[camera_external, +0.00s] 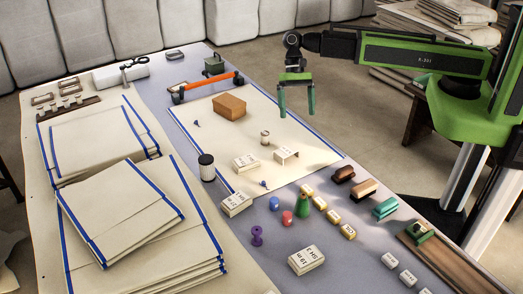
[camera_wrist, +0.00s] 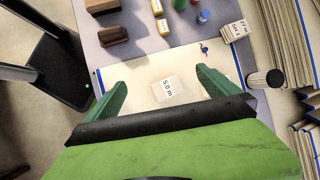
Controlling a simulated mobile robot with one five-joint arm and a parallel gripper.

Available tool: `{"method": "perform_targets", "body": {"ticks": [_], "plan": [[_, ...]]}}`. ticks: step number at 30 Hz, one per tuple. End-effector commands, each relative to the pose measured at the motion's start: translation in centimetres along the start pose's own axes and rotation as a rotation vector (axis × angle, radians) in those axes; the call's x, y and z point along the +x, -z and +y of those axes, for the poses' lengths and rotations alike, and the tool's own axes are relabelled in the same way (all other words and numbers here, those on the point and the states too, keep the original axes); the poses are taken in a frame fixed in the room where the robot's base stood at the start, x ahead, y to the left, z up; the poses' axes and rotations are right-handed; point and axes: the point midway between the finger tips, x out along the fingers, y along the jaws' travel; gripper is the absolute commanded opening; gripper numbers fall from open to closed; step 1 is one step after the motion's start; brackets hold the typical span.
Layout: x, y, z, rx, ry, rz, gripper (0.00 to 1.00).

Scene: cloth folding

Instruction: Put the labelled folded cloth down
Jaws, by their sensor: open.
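My gripper (camera_external: 297,98) hangs in the air over the far right part of the spread cream cloth (camera_external: 312,160) with blue edges. Its two green fingers point down, apart, with nothing seen between them. In the wrist view the fingers (camera_wrist: 158,92) are spread wide. A small cream folded piece labelled "5.0 m" (camera_wrist: 168,92) lies on the cloth below, apart from the fingers. A labelled folded piece also lies on the cloth in the external view (camera_external: 245,162). A small white bent card (camera_external: 286,155) is beside it. A piece marked "27 m" (camera_external: 237,204) lies at the cloth's near edge.
Stacks of blue-edged folded cloth (camera_external: 120,210) fill the left side. Spools, brushes and a "19 m" piece (camera_external: 306,260) lie nearer.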

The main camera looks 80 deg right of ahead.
Motion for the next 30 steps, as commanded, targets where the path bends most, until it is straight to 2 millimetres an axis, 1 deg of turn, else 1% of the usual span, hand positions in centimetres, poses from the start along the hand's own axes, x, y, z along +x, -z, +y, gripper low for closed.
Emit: {"method": "perform_targets", "body": {"ticks": [1, 2, 3, 5, 6, 8, 9, 11, 12, 13, 15, 18, 21, 24, 26, 29, 30], "plan": [[2.9, 0.4, -3.3, 0.057, 0.017, -0.083, 1.0], [3.9, -0.3, -5.0, 0.098, 0.023, -0.141, 1.0], [5.6, -1.3, -7.4, 0.147, 0.024, -0.221, 1.0], [8.3, -3.0, -11.0, 0.202, 0.01, -0.344, 1.0], [10.1, -4.3, -13.2, 0.226, -0.007, -0.418, 1.0], [13.0, -6.3, -16.1, 0.239, -0.041, -0.52, 1.0], [15.0, -7.6, -17.8, 0.231, -0.062, -0.577, 1.0], [17.8, -9.5, -19.7, 0.195, -0.087, -0.644, 1.0], [19.7, -10.7, -20.5, 0.17, -0.1, -0.67, 1.0], [21.0, -11.4, -20.9, 0.155, -0.109, -0.682, 1.0], [23.7, -12.8, -21.0, 0.131, -0.134, -0.684, 1.0], [25.7, -14.3, -20.6, 0.111, -0.156, -0.686, 1.0], [26.3, -15.1, -20.6, 0.103, -0.165, -0.686, 1.0], [26.2, -15.3, -20.6, 0.101, -0.165, -0.685, 1.0], [26.6, -15.6, -20.5, 0.101, -0.165, -0.685, 1.0], [28.2, -16.6, -20.1, 0.101, -0.166, -0.684, 1.0], [29.0, -17.2, -19.9, 0.101, -0.167, -0.685, 1.0]]}}
